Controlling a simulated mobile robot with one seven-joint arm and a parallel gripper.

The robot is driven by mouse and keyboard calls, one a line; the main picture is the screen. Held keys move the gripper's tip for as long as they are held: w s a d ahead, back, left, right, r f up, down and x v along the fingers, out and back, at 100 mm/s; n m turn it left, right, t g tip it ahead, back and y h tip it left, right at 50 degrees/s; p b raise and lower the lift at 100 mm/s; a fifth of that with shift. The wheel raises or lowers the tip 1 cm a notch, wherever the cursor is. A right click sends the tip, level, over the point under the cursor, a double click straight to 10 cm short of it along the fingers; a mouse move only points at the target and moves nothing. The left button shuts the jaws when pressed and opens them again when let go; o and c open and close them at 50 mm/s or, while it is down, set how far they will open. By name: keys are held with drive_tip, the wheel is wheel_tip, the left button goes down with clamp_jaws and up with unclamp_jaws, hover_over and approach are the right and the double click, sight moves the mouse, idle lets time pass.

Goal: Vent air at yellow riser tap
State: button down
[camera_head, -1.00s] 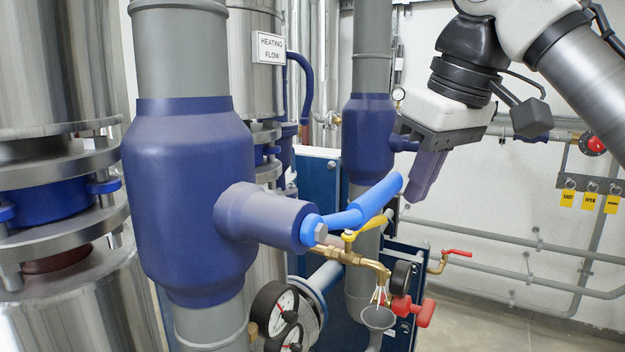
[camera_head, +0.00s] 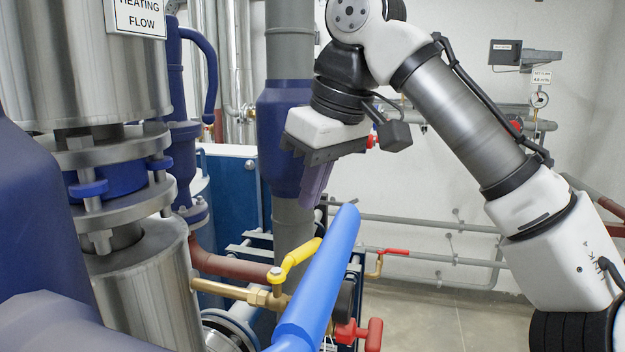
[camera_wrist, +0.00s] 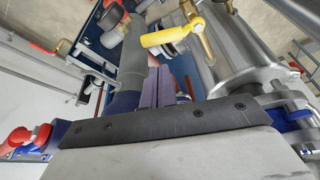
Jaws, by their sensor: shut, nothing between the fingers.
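The yellow lever (camera_head: 295,259) of the riser tap sits on a brass valve body (camera_head: 262,297) in the head view. It slants up and to the right from its nut. In the wrist view the yellow lever (camera_wrist: 172,36) is above the fingers, with brass pipe beside it. My gripper (camera_head: 314,198) is shut and empty, its purple fingers pointing down, apart from the lever in the picture, above and to its right. The fingers also show in the wrist view (camera_wrist: 160,88). The tap's outlet is hidden behind the large blue lever.
A large blue lever (camera_head: 322,275) rises at the front, close to the yellow one. A grey pipe with a blue sleeve (camera_head: 282,135) stands behind my gripper. Red handles (camera_head: 360,334) are low on the right. A steel column (camera_head: 138,278) stands left.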

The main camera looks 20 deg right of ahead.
sight(298, 257)
drive_tip(key=x, duration=0.6)
drive_tip(key=shift+w+f, duration=0.2)
drive_tip(key=shift+f, duration=0.1)
drive_tip(key=shift+a+m, duration=0.2)
drive_tip(key=shift+m, duration=0.1)
